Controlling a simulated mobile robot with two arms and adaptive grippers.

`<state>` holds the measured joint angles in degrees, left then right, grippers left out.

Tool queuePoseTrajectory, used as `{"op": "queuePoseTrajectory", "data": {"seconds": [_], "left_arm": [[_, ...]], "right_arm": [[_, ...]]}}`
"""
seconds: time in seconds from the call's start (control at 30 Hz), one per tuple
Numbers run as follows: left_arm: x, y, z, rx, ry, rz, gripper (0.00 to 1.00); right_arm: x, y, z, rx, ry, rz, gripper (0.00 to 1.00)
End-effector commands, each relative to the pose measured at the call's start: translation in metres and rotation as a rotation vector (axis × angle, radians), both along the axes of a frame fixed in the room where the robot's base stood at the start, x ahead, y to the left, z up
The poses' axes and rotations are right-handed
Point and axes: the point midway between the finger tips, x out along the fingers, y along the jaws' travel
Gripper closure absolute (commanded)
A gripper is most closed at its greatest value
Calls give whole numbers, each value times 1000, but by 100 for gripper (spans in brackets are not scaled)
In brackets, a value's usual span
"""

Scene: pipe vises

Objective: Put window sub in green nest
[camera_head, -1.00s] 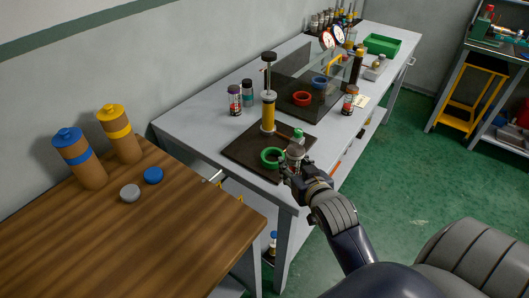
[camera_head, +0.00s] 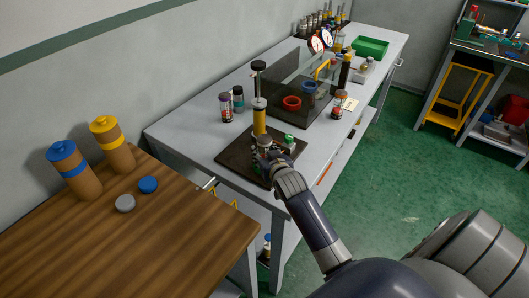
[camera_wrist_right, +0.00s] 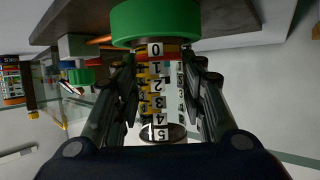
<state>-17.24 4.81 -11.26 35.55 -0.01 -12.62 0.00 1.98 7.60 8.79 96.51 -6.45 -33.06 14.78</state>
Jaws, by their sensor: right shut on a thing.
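The window sub (camera_wrist_right: 158,95) is a clear upright cylinder with a black-and-white number scale and coloured bands. My right gripper (camera_wrist_right: 160,80) is shut on it, one finger on each side. The green nest (camera_wrist_right: 155,22) is a thick green ring on the dark board; in the upside-down wrist view the sub's lower end lines up with it. I cannot tell whether the sub is inside the ring or just above it. In the head view the sub's grey top (camera_head: 264,142) shows above my right gripper (camera_head: 267,156), which mostly hides the nest. My left gripper is out of view.
A tall yellow cylinder with a rod (camera_head: 259,118) stands close behind the sub. A small green-topped part (camera_head: 288,140) is just right. Red (camera_head: 292,103) and blue (camera_head: 308,87) rings sit on a farther board. Dark-banded jars (camera_head: 225,107) stand at left.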

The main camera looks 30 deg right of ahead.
Motion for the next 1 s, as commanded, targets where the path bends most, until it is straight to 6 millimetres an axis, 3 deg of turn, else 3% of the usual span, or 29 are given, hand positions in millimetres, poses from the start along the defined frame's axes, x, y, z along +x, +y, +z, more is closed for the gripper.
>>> {"op": "queuePoseTrajectory", "data": {"seconds": [0.37,0.4,0.47,0.5,0.87,1.0], "left_arm": [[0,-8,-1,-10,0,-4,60],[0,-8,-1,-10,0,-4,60],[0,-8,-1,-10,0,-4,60],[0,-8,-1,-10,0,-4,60],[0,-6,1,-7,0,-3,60],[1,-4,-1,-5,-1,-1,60]], "right_arm": [[1,0,-3,-1,-5,0,100],[0,0,-5,0,-1,0,58],[0,0,-5,-1,-1,0,44],[0,0,-5,-1,-1,0,42],[0,0,-1,-1,-2,0,42],[-11,3,2,-1,-1,0,42]]}}
